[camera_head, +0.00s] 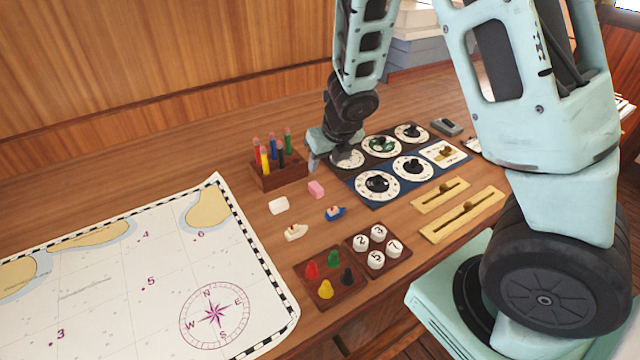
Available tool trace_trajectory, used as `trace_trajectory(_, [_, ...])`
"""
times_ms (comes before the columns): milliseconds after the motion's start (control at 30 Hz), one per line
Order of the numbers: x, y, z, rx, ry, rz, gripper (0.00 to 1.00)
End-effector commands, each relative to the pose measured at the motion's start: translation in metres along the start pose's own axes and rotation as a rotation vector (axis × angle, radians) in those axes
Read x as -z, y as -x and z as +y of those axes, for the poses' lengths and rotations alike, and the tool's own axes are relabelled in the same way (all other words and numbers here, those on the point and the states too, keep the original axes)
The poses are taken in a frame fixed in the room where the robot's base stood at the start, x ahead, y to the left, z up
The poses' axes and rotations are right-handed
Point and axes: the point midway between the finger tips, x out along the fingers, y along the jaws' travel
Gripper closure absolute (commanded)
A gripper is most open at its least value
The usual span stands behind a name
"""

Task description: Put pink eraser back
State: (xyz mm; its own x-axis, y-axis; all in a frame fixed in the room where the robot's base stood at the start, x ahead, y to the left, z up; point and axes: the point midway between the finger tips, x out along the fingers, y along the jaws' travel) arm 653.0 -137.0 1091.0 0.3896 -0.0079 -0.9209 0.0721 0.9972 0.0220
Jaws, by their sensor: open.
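The pink eraser (316,189) lies on the wooden table, just in front of the wooden pencil holder (283,178) with several coloured pencils. A white eraser-like block (279,205) lies to its left and nearer. My gripper (314,160) points down at the right of the pencil holder, beyond the pink eraser and a little above it in the picture. It is open and apart from the eraser. The fingertips are small and partly hidden by the gripper body.
A dial panel (351,184) stands right of the eraser. A sea chart (120,270) covers the left.

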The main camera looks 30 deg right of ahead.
Motion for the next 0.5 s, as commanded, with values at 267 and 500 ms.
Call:
trace_trajectory(267, [0.024,0.063,0.083,0.007,-0.908,-0.012,0.55])
trace_trajectory(500, [0.121,0.143,0.152,0.171,-1.82,0.142,0.55])
